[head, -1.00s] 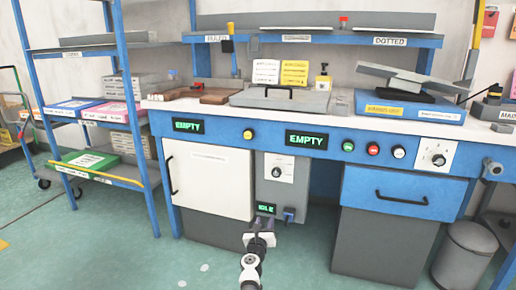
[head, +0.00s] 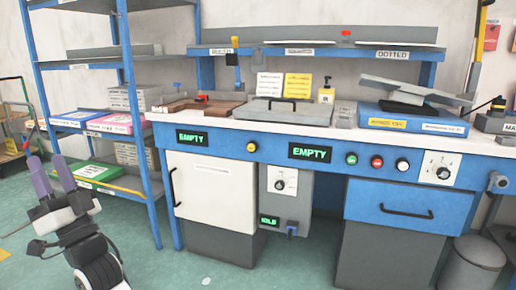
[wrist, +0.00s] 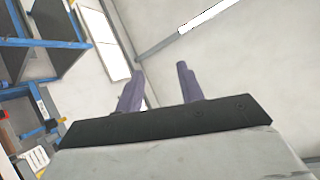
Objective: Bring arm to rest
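My gripper (head: 51,178) is at the lower left of the head view, raised with its two purple fingers pointing up. It is in front of the blue shelf rack and well to the left of the workbench. In the wrist view my gripper (wrist: 160,88) shows its fingers spread apart with nothing between them.
The blue workbench (head: 330,163) stands ahead, with a white cabinet door (head: 212,186) and a drawer (head: 408,205) below. The blue shelf rack (head: 133,100) holds boxes at left. A grey bin (head: 474,262) stands at lower right. The floor in front is clear.

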